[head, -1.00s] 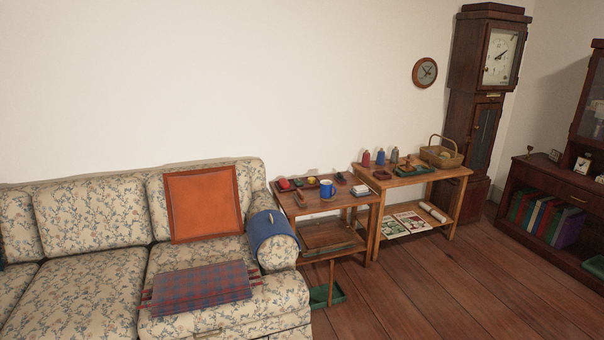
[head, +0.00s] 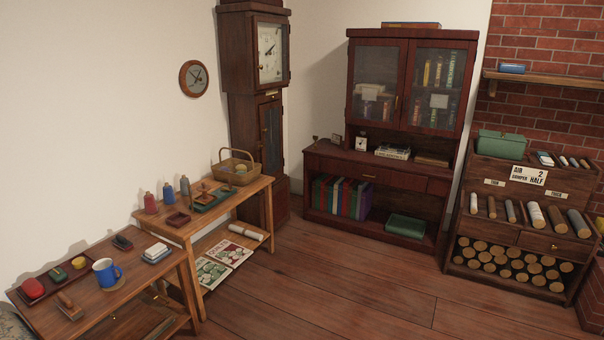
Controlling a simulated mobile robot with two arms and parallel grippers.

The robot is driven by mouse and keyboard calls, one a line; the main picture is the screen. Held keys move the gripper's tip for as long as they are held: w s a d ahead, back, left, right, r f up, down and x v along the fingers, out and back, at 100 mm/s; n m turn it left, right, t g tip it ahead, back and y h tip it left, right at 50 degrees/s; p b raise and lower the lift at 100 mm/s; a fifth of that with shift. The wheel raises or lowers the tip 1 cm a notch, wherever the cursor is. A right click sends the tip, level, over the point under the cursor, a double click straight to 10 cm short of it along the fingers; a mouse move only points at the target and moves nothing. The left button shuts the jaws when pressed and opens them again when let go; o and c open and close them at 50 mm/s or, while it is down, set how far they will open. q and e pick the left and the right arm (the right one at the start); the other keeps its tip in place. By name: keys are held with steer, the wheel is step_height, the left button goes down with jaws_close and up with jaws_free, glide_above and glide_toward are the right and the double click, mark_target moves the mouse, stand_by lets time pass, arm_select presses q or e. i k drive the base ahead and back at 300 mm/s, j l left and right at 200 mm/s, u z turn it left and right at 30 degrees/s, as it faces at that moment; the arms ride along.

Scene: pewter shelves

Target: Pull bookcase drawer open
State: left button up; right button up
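The dark wood bookcase (head: 321,154) stands against the back wall in the head view, right of the tall clock. Its upper part has two glass doors with books behind them. Its drawer (head: 372,179) lies just under the middle ledge and looks shut, with a small brass pull (head: 369,176) on its front. Below is an open shelf with a row of coloured books (head: 341,196) and a green box (head: 406,226). Neither of my grippers is in view.
A longcase clock (head: 236,60) stands left of the bookcase. Two wooden side tables with small items, a blue mug (head: 106,272) and a basket (head: 235,168) line the left wall. A log rack (head: 461,236) stands at right. The wooden floor (head: 330,285) before the bookcase is clear.

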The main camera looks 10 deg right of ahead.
mark_target(394, 179)
steer(key=i+l+z, duration=0.25)
steer(key=i+z, duration=0.55)
steer(key=i, duration=0.25)
steer(key=i+z, duration=0.45)
steer(key=i+j, duration=0.05)
steer(key=i, duration=0.05)
